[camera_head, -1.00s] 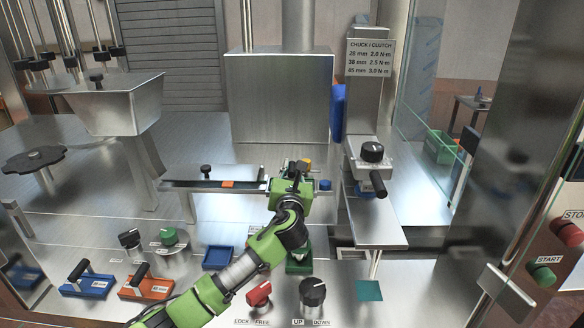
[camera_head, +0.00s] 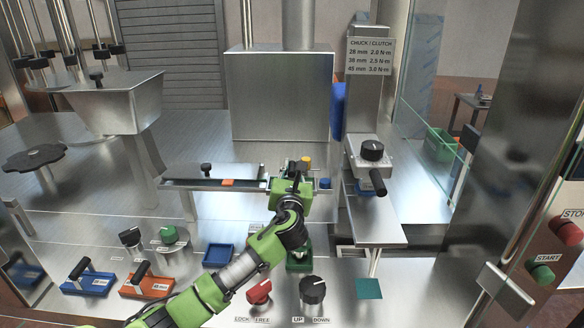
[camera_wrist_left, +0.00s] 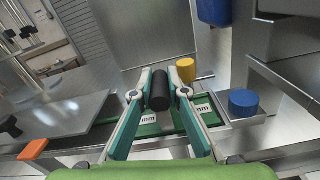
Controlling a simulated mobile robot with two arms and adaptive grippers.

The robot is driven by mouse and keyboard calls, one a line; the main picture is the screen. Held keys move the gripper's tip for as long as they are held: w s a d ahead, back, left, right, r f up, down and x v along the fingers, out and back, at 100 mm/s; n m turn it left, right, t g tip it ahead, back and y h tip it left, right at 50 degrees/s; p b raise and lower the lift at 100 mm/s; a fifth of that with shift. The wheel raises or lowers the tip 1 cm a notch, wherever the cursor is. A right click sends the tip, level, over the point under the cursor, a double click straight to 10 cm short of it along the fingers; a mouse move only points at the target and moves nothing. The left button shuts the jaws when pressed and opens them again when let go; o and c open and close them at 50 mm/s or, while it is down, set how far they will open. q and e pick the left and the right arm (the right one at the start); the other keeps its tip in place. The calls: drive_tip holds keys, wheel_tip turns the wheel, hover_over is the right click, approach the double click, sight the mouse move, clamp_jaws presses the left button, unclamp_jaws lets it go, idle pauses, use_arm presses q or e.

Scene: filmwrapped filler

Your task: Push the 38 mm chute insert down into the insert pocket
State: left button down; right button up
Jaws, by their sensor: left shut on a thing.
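The green chute insert (camera_wrist_left: 148,128), labelled with a partly hidden "mm", sits under my left gripper in the left wrist view. Its black handle (camera_wrist_left: 159,90) stands between the fingers. My left gripper (camera_wrist_left: 160,94) is shut on that handle; in the head view the gripper (camera_head: 292,184) is at the right part of the metal chute rail (camera_head: 190,183). The insert lies in line with the rail. The pocket is mostly hidden by the insert and gripper, so I cannot tell whether the insert is fully seated. My right gripper is not in view.
A yellow knob (camera_wrist_left: 185,68) and a blue knob (camera_wrist_left: 243,102) stand close to the gripper. A chuck unit (camera_head: 370,154) is to the right. Blue (camera_head: 88,282) and orange (camera_head: 147,285) handled inserts lie at front left. Selector knobs (camera_head: 312,290) line the front.

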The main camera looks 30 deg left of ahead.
use_arm(q)
drive_tip(key=shift+f, duration=0.1)
drive_tip(key=c, duration=1.9)
unclamp_jaws()
drive_tip(key=shift+s+d, duration=0.1)
drive_tip(key=v, duration=1.1)
drive_tip(key=shift+s+d, duration=0.15)
drive_tip(key=shift+s, duration=0.2)
